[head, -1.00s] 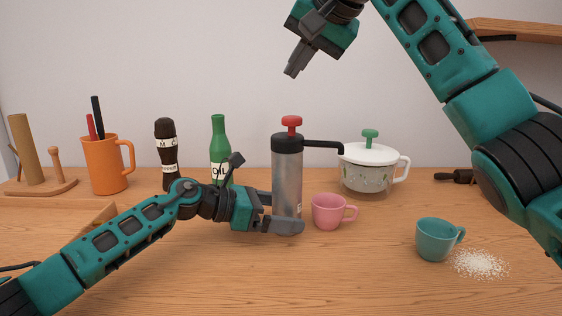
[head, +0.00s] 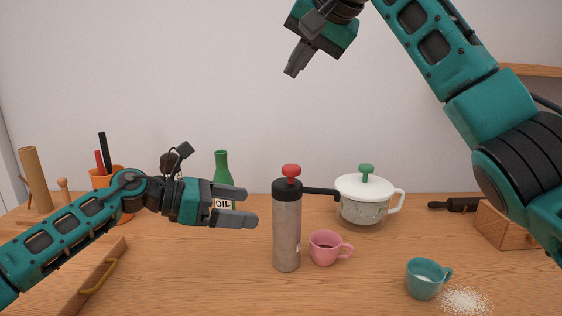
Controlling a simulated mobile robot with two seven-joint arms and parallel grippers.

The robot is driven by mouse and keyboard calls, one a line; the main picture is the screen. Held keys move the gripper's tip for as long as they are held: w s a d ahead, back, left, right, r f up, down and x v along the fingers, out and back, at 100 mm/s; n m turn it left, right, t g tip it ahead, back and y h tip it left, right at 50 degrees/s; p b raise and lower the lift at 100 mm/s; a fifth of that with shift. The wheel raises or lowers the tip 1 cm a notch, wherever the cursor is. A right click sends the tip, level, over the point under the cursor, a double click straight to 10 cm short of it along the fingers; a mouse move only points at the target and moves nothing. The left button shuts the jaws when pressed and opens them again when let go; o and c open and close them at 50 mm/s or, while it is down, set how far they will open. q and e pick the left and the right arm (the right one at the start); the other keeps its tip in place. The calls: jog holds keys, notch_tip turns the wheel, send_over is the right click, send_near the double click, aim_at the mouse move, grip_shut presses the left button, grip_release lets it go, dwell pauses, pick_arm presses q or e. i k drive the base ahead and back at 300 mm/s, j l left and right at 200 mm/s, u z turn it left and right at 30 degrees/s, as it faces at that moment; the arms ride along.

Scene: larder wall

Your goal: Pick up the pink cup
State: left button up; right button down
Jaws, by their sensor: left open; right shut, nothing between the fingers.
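The pink cup (head: 323,249) stands upright on the wooden counter, its handle pointing right. It is just right of a tall grey pump flask (head: 287,235) with a black collar and red knob, which slightly overlaps or nearly touches its left side. My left gripper (head: 250,206) is open and empty, left of the flask and above the counter, its fingers pointing right. The flask stands between it and the cup. My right gripper (head: 291,73) is shut and empty, high in front of the wall, pointing down.
A white lidded pot (head: 360,207) stands behind the cup. A teal cup (head: 424,282) and spilled white grains (head: 465,301) lie to the right. A green bottle (head: 221,165) and an orange mug (head: 118,177) stand behind my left arm. A wooden box (head: 505,227) is at right.

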aim_at(325, 245)
jog(key=k, duration=1)
